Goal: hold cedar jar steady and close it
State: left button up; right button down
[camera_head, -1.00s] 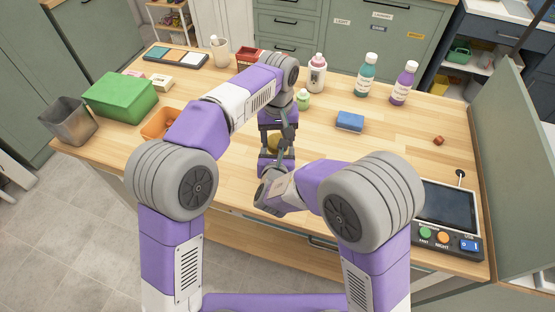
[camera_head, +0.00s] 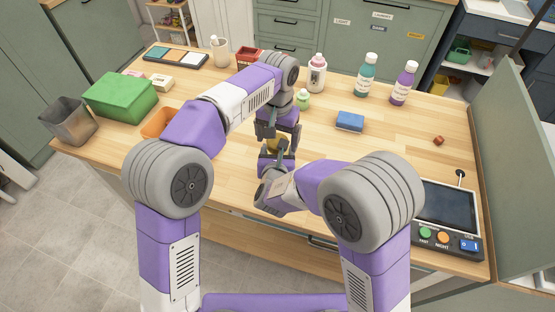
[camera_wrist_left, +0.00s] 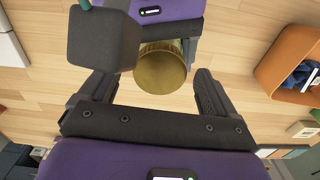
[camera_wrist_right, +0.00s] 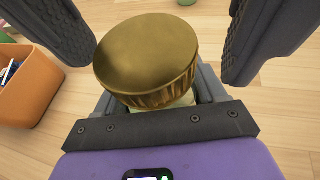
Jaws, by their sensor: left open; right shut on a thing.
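The cedar jar (camera_wrist_right: 172,100) has a round brass-coloured lid (camera_wrist_right: 147,52) sitting on top, with a ribbed edge. A little of its pale body shows below the lid. How tightly the lid sits cannot be told. In the head view the jar is mostly hidden by my grippers. My right gripper (camera_head: 275,153) is shut on the jar's body under the lid. My left gripper (camera_head: 279,137) is open above the jar. In the left wrist view the lid (camera_wrist_left: 161,71) lies between its spread fingers, apart from them.
An orange bin (camera_head: 160,122) stands left of the jar, beside a green box (camera_head: 120,97). A small green bottle (camera_head: 303,99) stands behind my grippers. A blue sponge (camera_head: 350,121) lies to the right. The wooden table (camera_head: 400,140) is largely clear at right.

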pick_arm(q)
notch_tip(320, 180, up, 12)
dwell(0.6)
pick_arm(e)
grip_release()
jog(key=p+v, duration=0.1)
jog(key=v, duration=0.5)
jog(key=shift+s+r, duration=0.15)
jog(key=shift+s, duration=0.05)
pick_arm(q)
jog(key=shift+r, duration=0.45)
pick_arm(e)
jog(key=shift+s+r, duration=0.2)
jog(key=shift+s, duration=0.35)
